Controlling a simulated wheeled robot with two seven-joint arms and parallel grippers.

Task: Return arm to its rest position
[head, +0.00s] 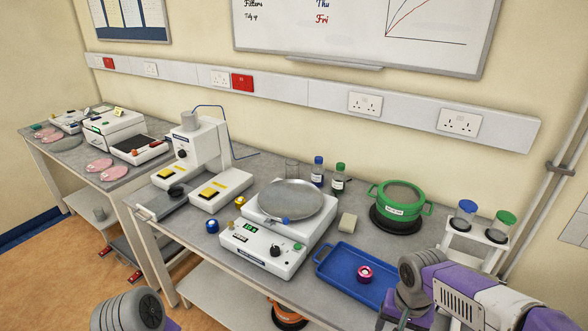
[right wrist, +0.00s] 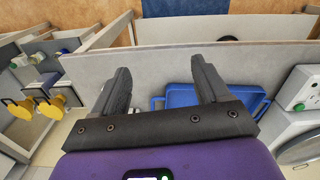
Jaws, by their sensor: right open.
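My right arm (head: 460,290), purple and grey, reaches in from the lower right in the head view, beside the blue tray and the bench's front right corner. In the right wrist view my right gripper (right wrist: 163,78) has its two dark fingers spread wide, with nothing between them. The fingers point towards the bench's pale surface. A grey joint of my left arm (head: 130,312) shows at the bottom left edge of the head view. My left gripper is out of the picture.
A blue tray (head: 337,262) holding a pink-and-white round piece (head: 364,274) lies close to my right arm. A rack with capped jars (head: 465,240) stands just behind the arm.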

